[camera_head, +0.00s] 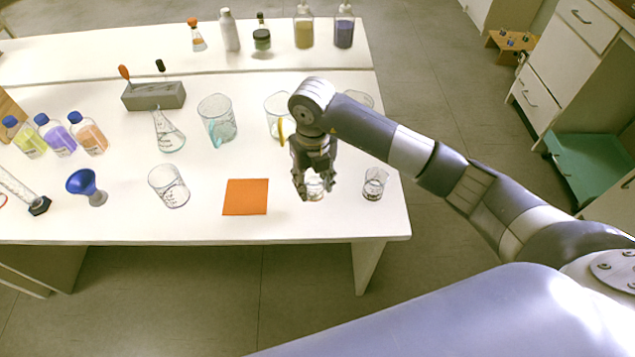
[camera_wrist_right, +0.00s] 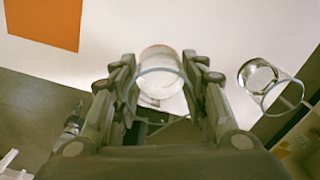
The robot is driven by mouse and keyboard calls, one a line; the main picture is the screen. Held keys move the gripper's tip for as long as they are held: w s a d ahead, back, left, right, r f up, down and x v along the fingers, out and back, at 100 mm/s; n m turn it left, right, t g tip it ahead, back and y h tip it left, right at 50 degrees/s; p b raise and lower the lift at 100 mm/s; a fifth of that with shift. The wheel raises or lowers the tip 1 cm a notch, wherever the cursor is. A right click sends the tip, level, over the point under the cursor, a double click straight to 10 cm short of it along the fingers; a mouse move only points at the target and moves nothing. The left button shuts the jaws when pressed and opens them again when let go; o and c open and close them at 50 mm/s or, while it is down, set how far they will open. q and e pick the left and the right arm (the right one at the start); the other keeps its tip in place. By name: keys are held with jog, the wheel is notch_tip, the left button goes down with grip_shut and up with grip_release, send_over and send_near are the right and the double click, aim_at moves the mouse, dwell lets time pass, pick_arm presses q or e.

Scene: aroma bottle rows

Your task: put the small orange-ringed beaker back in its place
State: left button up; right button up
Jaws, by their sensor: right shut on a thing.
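My right gripper (camera_head: 314,190) is shut on a small clear beaker (camera_head: 315,184), near the front right of the white table. The fingers hide much of the beaker in the head view. In the right wrist view the beaker (camera_wrist_right: 160,75) sits between the two finger pairs of the right gripper (camera_wrist_right: 165,85), with a faint orange tint at its far edge. I cannot tell whether it touches the table. My left gripper is not in view.
An orange square mat (camera_head: 245,197) lies left of the gripper. Another small clear beaker (camera_head: 374,184) stands to the right near the table edge. Larger beakers (camera_head: 217,120) and (camera_head: 168,186) a graduated beaker stand left. Bare white table lies between mat and gripper.

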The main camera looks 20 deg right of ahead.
aim_at(318, 188)
jog(key=shift+w+d+f, duration=0.1)
jog(key=shift+w+d, duration=0.3)
jog(key=shift+d, duration=0.2)
notch_tip(318, 188, down, 3)
jog(key=shift+f+p, duration=0.2)
jog(key=shift+p, duration=0.35)
jog(key=shift+f, duration=0.1)
jog(key=shift+f, duration=0.15)
jog(key=o, duration=1.1)
